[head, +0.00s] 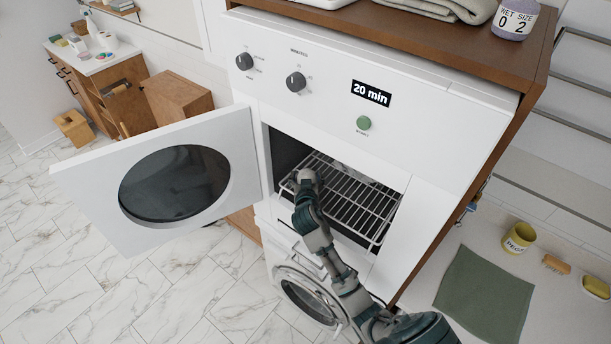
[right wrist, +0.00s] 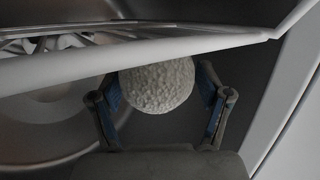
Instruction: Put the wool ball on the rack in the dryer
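The dryer (head: 440,120) is white, with its door (head: 100,190) swung open to the left. Inside is a wire rack (head: 350,195). My right arm reaches up from the bottom, and my right gripper (head: 305,180) is at the left front part of the opening, by the rack. In the right wrist view a pale, rough wool ball (right wrist: 157,85) sits between the two fingers of my right gripper (right wrist: 158,95), which look closed around it. A light bar crosses at the top edge of the ball. In the head view the ball is small and partly hidden by the gripper. My left gripper is out of view.
A washer (head: 300,300) stands below the dryer. Knobs, a green button (head: 363,123) and a "20 min" display are on the panel. Marble floor lies open at left.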

